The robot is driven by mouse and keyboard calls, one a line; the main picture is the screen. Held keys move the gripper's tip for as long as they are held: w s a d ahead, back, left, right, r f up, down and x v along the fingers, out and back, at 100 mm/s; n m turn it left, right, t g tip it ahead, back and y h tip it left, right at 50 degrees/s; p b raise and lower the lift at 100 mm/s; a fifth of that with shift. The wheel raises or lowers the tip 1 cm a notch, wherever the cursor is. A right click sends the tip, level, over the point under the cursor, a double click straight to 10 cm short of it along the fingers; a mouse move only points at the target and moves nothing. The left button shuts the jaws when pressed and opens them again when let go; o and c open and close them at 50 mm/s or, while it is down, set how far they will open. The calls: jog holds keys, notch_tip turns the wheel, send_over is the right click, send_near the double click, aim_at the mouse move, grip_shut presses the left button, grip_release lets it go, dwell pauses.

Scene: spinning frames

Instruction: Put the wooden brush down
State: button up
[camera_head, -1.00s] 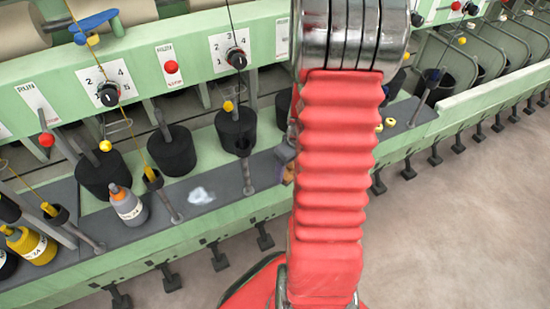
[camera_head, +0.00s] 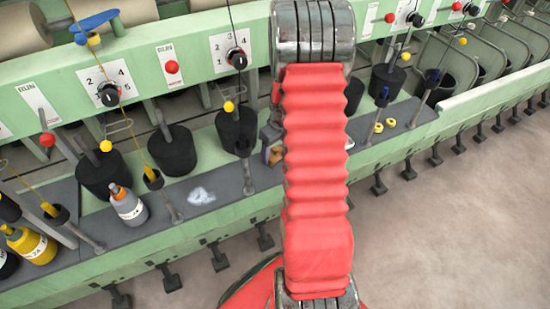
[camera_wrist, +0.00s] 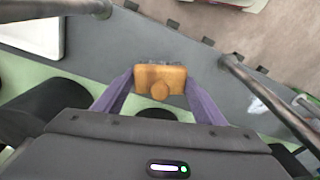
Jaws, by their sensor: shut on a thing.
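The wooden brush (camera_wrist: 160,75) is an orange-brown block with a round knob, between the two purple fingers of my gripper (camera_wrist: 160,88) in the wrist view. My gripper is shut on it. Grey bristles show just past its far edge, over the dark grey shelf (camera_wrist: 205,82). I cannot tell whether the bristles touch the shelf. In the head view my red-sleeved arm hides most of the gripper; a bit of the brush (camera_head: 274,154) shows at the arm's left edge, by the green machine's shelf.
A metal rod (camera_wrist: 270,95) stands right of the brush. Black pots (camera_head: 172,150) line the shelf. A white fluffy patch (camera_head: 201,196), an orange-capped bottle (camera_head: 128,205) and a yellow bottle (camera_head: 32,244) are at left. Yellow rings (camera_head: 385,125) lie at right. Bare shelf shows around the brush.

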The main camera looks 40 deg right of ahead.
aim_at(275, 158)
notch_tip(275, 158, down, 3)
jog(key=shift+f, duration=0.2)
jog(key=shift+w+d+f, duration=0.1)
jog(key=shift+w+f, duration=0.05)
jog(key=shift+f, duration=0.05)
dwell(0.4)
jog(key=o, duration=1.1)
jog(key=shift+f, duration=0.1)
jog(key=shift+c, duration=0.2)
jog(key=shift+s+r, duration=0.25)
jog(key=shift+r, duration=1.7)
jog(key=shift+s+r, duration=0.2)
jog(key=shift+r, duration=1.7)
